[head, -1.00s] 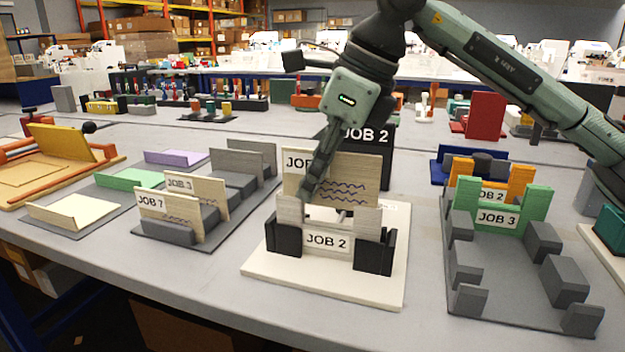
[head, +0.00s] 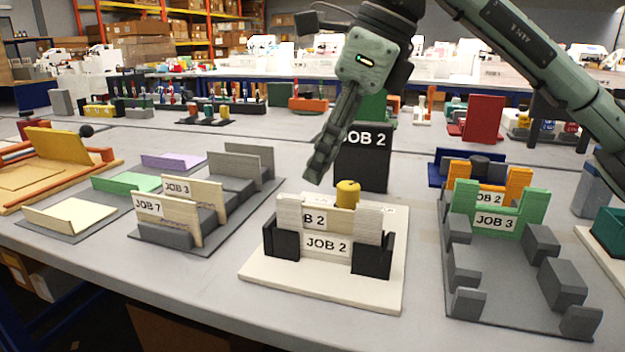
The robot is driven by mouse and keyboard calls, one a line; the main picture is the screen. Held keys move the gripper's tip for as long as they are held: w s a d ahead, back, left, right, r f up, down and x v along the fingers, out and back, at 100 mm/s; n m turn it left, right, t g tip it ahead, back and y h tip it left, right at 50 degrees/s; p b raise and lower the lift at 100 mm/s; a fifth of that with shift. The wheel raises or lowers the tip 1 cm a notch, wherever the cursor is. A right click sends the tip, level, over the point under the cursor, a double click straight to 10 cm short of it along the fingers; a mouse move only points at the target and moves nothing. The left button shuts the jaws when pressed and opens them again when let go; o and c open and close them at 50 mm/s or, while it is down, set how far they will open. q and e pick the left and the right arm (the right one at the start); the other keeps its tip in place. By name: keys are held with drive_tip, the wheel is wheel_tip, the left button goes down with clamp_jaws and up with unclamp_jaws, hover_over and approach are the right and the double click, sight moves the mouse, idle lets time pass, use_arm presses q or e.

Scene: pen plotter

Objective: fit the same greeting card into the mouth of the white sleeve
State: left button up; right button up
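The white sleeve (head: 368,226) stands upright in a black holder on a white base, with a JOB 2 label on its front. The greeting card (head: 342,222), pale wood-coloured, sits low in the sleeve's mouth, behind the front label. Part of its own label, reading "B 2", shows between the sleeve's two raised sides; its lower part is hidden. My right gripper (head: 316,168) is above and behind the sleeve, apart from the card, with no card in it. Its fingers overlap from this side, so their opening is unclear. My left gripper is out of view.
A yellow knob (head: 347,193) shows just behind the card. A black JOB 2 panel (head: 363,165) stands farther back. A grey rack with JOB 7 (head: 150,207) and JOB 3 cards is to the left. A green JOB 3 sleeve (head: 533,206) on a grey fixture is to the right.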

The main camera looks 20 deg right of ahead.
drive_tip(key=v, duration=0.7)
drive_tip(key=shift+s, duration=0.1)
